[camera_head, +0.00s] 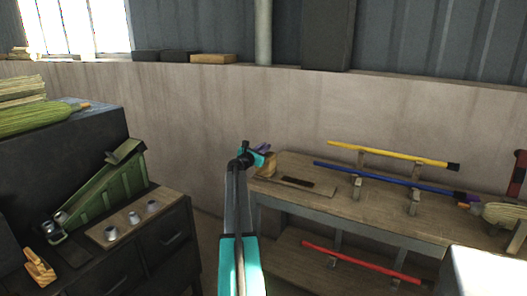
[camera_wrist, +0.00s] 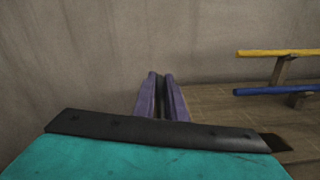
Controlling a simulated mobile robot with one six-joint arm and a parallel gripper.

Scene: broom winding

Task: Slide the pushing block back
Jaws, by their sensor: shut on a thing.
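The pushing block (camera_head: 266,165) looks like a light wooden piece at the left end of the workbench, beside a flat board with a dark slot (camera_head: 298,182). My gripper (camera_head: 264,149), with purple fingers, is right at the top of this block. In the wrist view the two purple fingers (camera_wrist: 161,95) point away, almost parallel, with a narrow gap between them. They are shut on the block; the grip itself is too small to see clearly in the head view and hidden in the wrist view. The dark slot also shows in the wrist view (camera_wrist: 275,142).
Yellow (camera_head: 390,153) and blue (camera_head: 385,173) broom handles rest on supports on the bench (camera_head: 345,212). A red handle (camera_head: 360,264) lies on the lower shelf. A dark cabinet with a green device (camera_head: 105,190) stands left. A concrete wall (camera_head: 300,115) rises close behind the gripper.

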